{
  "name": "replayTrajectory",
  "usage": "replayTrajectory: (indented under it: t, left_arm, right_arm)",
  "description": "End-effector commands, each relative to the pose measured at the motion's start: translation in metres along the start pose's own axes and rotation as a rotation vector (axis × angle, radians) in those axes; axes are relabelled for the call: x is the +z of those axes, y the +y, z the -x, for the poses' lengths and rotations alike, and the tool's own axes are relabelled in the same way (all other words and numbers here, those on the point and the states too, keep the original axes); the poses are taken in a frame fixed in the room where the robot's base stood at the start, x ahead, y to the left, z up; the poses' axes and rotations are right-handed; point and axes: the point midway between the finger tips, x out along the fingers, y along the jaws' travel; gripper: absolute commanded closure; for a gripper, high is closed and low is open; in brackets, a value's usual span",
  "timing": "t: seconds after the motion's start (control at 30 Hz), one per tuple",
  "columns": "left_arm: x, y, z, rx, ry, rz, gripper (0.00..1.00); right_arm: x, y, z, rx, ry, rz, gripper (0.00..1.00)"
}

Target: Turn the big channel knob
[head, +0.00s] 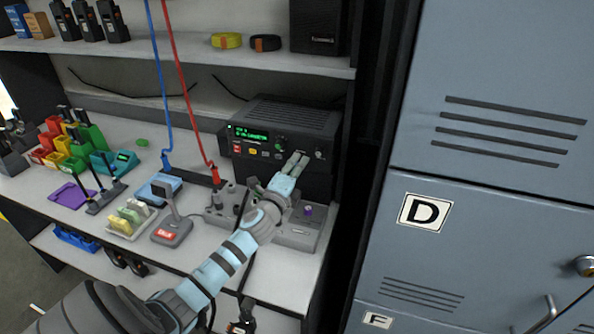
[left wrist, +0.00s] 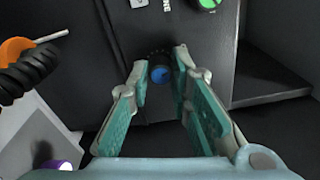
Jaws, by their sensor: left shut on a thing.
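The dark radio set (head: 285,125) stands at the back right of the desk, with a lit green display (head: 250,133) and a row of coloured buttons. In the left wrist view, the channel knob (left wrist: 160,73) is round and black with a blue cap. My left gripper (head: 298,160) reaches up to the radio's front, and its fingers cover the knob in the head view. In the left wrist view, my left gripper (left wrist: 160,68) has its two fingertips on either side of the knob, shut on it. My right gripper is not in view.
A green knob (head: 279,140) sits on the radio's front close to the fingers. Below my left arm is a grey control panel (head: 300,237) with a purple knob (head: 308,210). A microphone (head: 170,220) stands to the left. Blue-grey lockers (head: 470,200) close off the right side.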

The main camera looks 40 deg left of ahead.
Motion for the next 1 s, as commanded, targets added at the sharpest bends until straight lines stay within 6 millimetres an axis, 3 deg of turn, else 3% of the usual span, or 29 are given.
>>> replayTrajectory:
  t: [0.6, 1.0]
  left_arm:
    - [-0.001, 0.003, 0.0, -0.023, -0.017, 0.557, 1.0]
    - [-0.001, 0.002, 0.0, -0.029, -0.023, 0.754, 1.0]
  right_arm:
    - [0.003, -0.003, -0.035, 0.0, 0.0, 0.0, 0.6]
    - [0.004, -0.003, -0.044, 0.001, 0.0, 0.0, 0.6]
